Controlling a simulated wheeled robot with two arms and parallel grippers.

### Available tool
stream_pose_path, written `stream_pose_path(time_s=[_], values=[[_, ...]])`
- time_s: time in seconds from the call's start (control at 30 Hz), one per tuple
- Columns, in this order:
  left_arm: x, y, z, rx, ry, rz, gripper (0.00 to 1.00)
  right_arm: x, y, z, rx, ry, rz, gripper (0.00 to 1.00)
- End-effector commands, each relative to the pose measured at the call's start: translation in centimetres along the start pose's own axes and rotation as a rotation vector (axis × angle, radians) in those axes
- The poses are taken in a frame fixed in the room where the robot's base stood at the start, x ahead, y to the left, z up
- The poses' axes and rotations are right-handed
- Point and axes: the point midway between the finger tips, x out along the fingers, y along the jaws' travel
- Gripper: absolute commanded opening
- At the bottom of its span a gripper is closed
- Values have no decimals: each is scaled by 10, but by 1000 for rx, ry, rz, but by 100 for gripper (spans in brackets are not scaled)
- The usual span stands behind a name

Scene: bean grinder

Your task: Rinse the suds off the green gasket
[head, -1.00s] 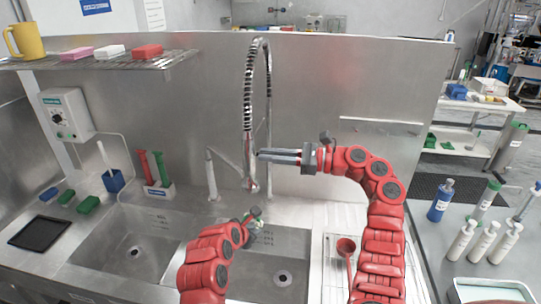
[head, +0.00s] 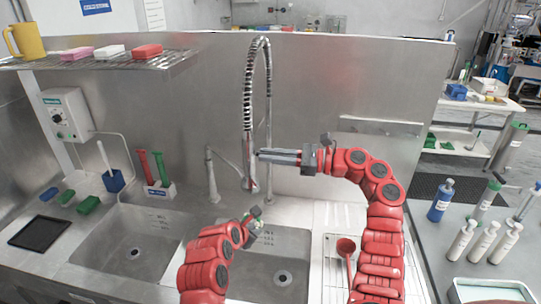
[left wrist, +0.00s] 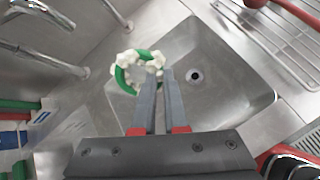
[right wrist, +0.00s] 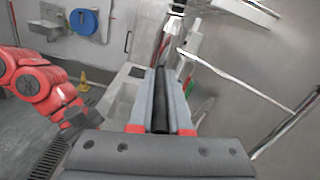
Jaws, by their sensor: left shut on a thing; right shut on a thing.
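The green gasket (left wrist: 120,76) is a ring with clumps of white suds (left wrist: 130,56) on it, seen in the left wrist view. My left gripper (left wrist: 159,76) is shut on its near edge and holds it over the right sink basin (left wrist: 228,60). In the head view the left gripper (head: 254,222) is below the spray head, and the gasket there is too small to tell clearly. My right gripper (head: 262,155) is shut at the faucet's spray head (head: 250,176). In the right wrist view a dark bar (right wrist: 160,108) lies between its fingers. No water stream shows.
The left basin (head: 135,250) is empty. A wire drying rack (head: 328,282) with a red ladle (head: 346,246) lies right of the right basin. A second spout (head: 211,175) stands left of the faucet. Bottles (head: 440,200) stand on the right table.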

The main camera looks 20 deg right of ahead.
Motion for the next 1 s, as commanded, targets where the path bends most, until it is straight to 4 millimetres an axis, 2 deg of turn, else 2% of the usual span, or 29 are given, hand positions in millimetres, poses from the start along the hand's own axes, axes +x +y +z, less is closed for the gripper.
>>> stream_pose_path(time_s=[0.2,0.43,0.47,0.6,0.63,0.9,1.0], values=[[0,0,0,0,0,0,0,0,1,-6,5,-123,-24,0],[0,0,0,0,0,0,0,0,1,-5,1,-125,-26,0],[0,0,0,0,0,0,0,0,1,-5,1,-125,-26,18],[0,0,0,0,0,0,0,0,1,-5,1,-125,-25,43],[0,0,0,0,0,0,0,0,1,-5,1,-125,-25,46],[0,0,0,0,0,0,0,0,1,-5,1,-125,-25,46],[0,0,0,0,0,0,0,-6,1,-6,2,-124,-25,46]])
